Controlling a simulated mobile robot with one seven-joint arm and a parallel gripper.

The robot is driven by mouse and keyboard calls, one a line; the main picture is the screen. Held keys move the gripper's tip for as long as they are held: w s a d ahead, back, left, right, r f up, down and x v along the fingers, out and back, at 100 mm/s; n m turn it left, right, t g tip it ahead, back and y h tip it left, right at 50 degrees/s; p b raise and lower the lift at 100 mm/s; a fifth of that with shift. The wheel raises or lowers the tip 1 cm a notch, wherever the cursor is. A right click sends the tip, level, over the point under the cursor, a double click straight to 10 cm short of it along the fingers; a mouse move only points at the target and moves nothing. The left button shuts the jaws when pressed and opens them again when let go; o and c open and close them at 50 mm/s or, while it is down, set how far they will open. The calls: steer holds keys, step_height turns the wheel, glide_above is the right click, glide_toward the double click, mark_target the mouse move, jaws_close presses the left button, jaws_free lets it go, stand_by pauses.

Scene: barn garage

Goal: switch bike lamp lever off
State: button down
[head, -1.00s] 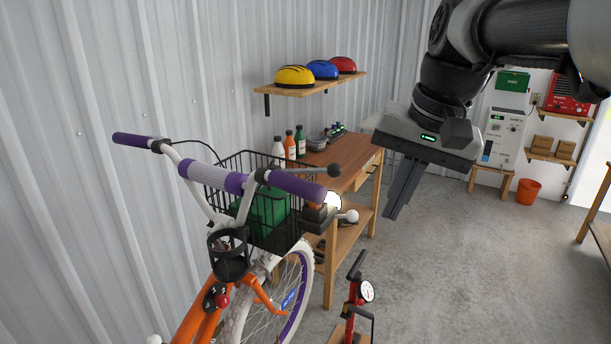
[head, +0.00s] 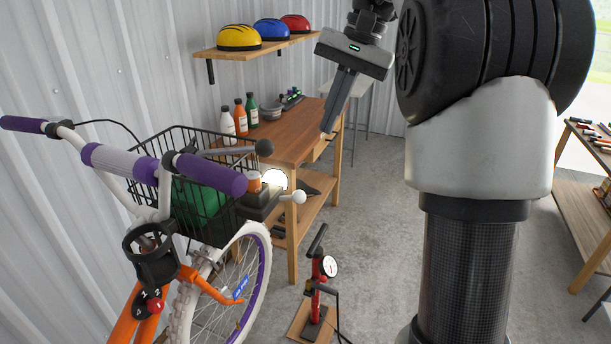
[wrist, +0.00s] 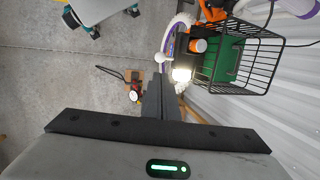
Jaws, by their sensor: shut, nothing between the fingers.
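The bike lamp (head: 275,180) glows white at the front of the bike, beside the black wire basket (head: 190,205); it also glows in the wrist view (wrist: 181,75). A short lever with a white ball knob (head: 299,197) sticks out to the right just below the lamp. The knob also shows in the wrist view (wrist: 160,57). A grey rod with a dark ball end (head: 263,148) points right near the purple handlebar grip (head: 210,174). My gripper (head: 328,129) is shut and empty, pointing down. In the head view it appears above and right of the lamp, apart from it.
A wooden workbench (head: 300,130) with bottles stands behind the bike. A red floor pump (head: 317,285) stands right of the front wheel. Helmets lie on a wall shelf (head: 225,53). The corrugated wall is close on the bike's left. Concrete floor (head: 370,220) is open right of the pump.

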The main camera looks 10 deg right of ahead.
mark_target(302, 191)
steer(key=b+x, duration=0.2)
steer(key=x, duration=1.2)
steer(key=shift+d+b, duration=0.1)
steer(key=shift+b, duration=0.3)
steer(key=shift+f, duration=0.1)
